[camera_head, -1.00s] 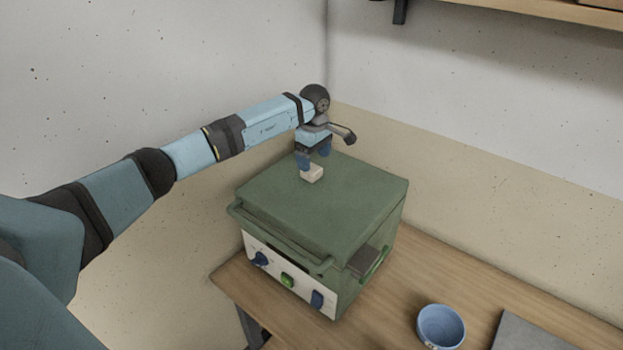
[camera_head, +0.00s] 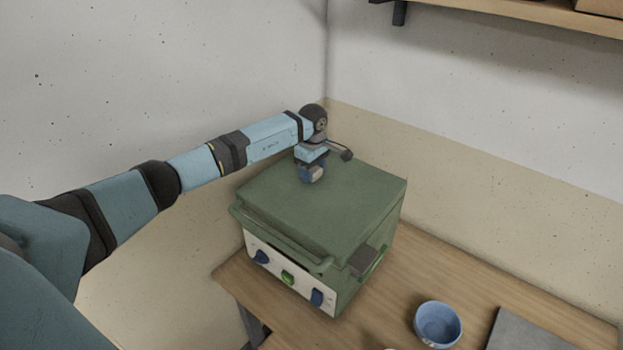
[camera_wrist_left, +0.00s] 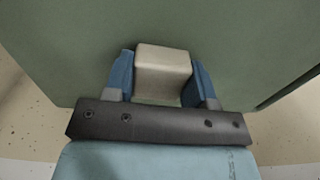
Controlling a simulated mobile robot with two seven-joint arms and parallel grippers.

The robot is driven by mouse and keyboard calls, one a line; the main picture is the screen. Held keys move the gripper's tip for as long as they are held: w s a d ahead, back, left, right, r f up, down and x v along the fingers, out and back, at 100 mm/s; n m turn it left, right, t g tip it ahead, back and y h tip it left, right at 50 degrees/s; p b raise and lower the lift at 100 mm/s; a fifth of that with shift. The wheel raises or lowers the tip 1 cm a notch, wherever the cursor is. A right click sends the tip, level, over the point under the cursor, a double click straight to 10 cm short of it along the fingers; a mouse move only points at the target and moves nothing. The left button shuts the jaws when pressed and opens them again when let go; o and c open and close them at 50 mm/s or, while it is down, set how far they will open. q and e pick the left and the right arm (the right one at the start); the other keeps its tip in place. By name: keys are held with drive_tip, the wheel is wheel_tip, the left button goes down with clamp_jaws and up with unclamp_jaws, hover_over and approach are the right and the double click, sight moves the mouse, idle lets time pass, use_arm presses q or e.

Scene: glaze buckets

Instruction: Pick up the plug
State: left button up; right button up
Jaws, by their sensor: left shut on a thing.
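The plug (camera_head: 315,173) is a small cream block on top of the green box (camera_head: 330,205). My left gripper (camera_head: 312,174) is down over it, with its blue fingers on either side. In the left wrist view the plug (camera_wrist_left: 162,73) sits between the two fingers of the left gripper (camera_wrist_left: 161,82), which are shut on it. The green lid (camera_wrist_left: 235,40) lies behind it there. I cannot tell whether the plug still touches the lid. My right gripper is not in view.
The green box has a front panel with blue knobs and a green switch (camera_head: 287,278). It stands on a wooden table (camera_head: 385,300). A blue bowl (camera_head: 438,325) and a grey slab (camera_head: 525,332) are at the lower right. Walls stand close behind the box.

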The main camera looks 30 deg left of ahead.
use_arm(q)
drive_tip(key=shift+r, duration=0.15)
drive_tip(key=shift+r, duration=0.6)
wheel_tip(320, 180, up, 19)
drive_tip(key=b, duration=0.4)
drive_tip(key=shift+f, duration=0.2)
drive_tip(key=shift+r, duration=0.1)
wheel_tip(320, 180, up, 8)
drive_tip(key=p, duration=0.5)
drive_tip(key=shift+r, duration=0.15)
idle(0.3)
idle(0.5)
